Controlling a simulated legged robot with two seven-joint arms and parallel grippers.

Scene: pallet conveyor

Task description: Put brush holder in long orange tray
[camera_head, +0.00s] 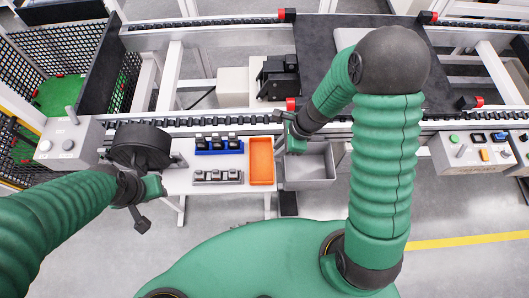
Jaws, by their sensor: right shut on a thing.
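The long orange tray (261,146) lies on the white work table, empty as far as I can see. My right gripper (284,121) is over the back of the table, between the orange tray and the grey bin. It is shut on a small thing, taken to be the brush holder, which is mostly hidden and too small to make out. My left gripper (142,222) hangs in front of the table's left end, apart from the trays; its jaw opening is not clear.
A blue rack (204,151) and a grey rack (204,182) hold small metal-and-black parts left of the orange tray. The grey bin (318,184) stands to its right. A black round fixture (140,143) is at the left. The conveyor rail (210,121) runs behind.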

